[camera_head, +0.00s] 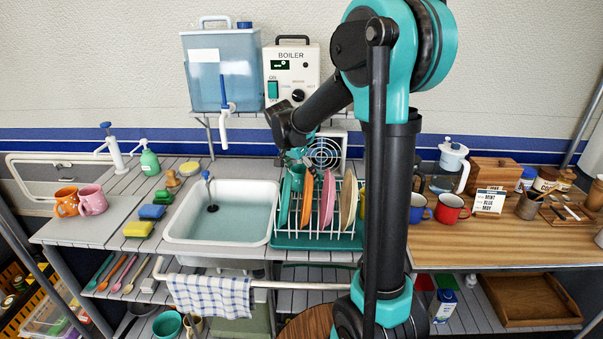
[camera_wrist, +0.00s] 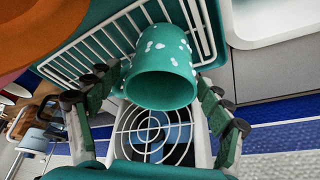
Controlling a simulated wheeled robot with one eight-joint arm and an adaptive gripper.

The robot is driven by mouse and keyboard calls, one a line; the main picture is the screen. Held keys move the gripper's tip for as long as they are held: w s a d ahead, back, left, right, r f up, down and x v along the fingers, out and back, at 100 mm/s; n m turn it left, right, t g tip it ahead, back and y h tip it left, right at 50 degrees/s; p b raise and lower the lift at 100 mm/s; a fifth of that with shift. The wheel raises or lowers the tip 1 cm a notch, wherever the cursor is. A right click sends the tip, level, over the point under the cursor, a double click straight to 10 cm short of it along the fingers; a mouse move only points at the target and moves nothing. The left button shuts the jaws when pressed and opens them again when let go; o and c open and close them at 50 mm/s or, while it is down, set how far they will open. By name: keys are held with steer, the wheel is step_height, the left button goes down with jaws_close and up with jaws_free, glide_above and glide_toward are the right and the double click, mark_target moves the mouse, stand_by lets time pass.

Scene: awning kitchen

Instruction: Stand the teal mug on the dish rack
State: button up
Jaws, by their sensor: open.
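The teal mug (camera_wrist: 163,75) has white specks. In the wrist view it sits at the wire dish rack (camera_wrist: 100,52), its rim toward the camera. My gripper (camera_wrist: 158,88) is open, with one finger on each side of the mug and visible gaps between. In the head view my gripper (camera_head: 297,154) is over the back left part of the dish rack (camera_head: 318,241), where the mug is hard to make out behind the plates. The rack has white wires on a teal tray.
Teal, orange (camera_head: 307,199), pink (camera_head: 327,198) and cream plates (camera_head: 348,200) stand in the rack's front, close to my gripper. The sink (camera_head: 221,243) is left of the rack. A round fan grille (camera_head: 324,153) is behind it. A red mug (camera_head: 449,209) stands to the right.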

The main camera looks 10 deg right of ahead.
steer(key=v, duration=1.2)
steer(key=shift+r, duration=0.2)
